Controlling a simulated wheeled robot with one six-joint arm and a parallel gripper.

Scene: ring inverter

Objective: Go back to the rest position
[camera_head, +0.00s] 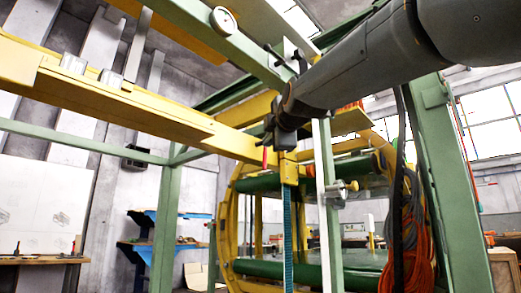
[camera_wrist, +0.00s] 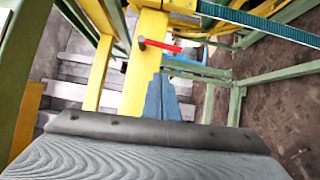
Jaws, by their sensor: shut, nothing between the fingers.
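My gripper (camera_wrist: 161,76) shows in the wrist view as two blue-grey fingers pressed together, with nothing between them. The fingertips point at a yellow beam and lie just below a red lever (camera_wrist: 160,46) in that picture. I cannot tell the gap between them. In the head view my dark grey arm reaches in from the upper right, and its wrist end is beside the long yellow beam (camera_head: 140,108). The red lever (camera_head: 265,157) hangs just below there. The fingers are hard to make out in the head view.
A green frame post (camera_head: 455,180) stands close under my arm at right, with black and orange cables (camera_head: 410,240) beside it. A yellow ring machine (camera_head: 232,225) with green rollers stands behind. A blue toothed belt (camera_head: 287,235) hangs below the beam. Workbenches stand at far left.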

